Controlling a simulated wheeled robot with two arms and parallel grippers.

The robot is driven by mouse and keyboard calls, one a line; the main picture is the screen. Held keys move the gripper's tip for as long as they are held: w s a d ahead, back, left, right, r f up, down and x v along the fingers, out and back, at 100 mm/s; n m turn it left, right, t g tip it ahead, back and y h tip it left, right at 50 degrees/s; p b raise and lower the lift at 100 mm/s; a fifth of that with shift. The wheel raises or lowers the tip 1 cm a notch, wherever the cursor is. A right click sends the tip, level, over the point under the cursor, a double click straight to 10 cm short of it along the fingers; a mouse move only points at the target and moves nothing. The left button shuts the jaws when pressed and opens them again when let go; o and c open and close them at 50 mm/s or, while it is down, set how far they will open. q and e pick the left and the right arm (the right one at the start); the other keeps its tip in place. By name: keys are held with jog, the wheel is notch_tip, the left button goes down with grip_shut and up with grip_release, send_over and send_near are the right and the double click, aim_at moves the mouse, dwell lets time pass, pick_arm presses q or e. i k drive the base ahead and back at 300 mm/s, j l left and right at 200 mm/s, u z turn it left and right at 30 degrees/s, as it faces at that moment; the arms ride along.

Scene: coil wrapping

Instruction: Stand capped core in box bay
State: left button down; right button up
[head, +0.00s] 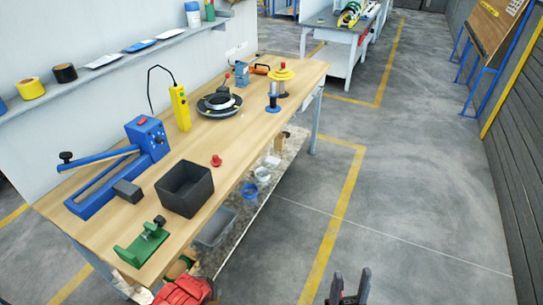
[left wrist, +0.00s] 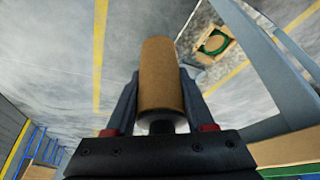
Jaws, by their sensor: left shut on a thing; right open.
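A plain brown cylindrical core (left wrist: 158,62) is held between the two dark fingers of my left gripper (left wrist: 158,88) in the left wrist view. I cannot tell whether a cap is on it. My right gripper (head: 348,286) is open and empty over the floor at the bottom of the head view.
The wooden bench (head: 225,140) carries a black bin (head: 186,190), a green clamp-like tool (head: 142,244), a blue lever device (head: 146,141) and a black turntable (head: 219,103). A lower shelf holds a grey tray (head: 214,228). The floor right of the bench is clear.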

aim_at(279, 62)
jog(key=i+l+z, duration=0.55)
jog(key=i+z, duration=0.2)
jog(key=i, duration=0.15)
jog(key=i+l+z, duration=0.1)
jog(key=i+z, duration=0.3)
jog(key=i+u, duration=0.15)
jog(key=i, duration=0.3)
jog(key=i+l+u, duration=0.1)
jog(key=i, duration=0.35)
jog(key=i+l+u, duration=0.15)
jog(key=i, duration=0.3)
jog(key=i+l+u, duration=0.15)
jog(key=i, duration=0.3)
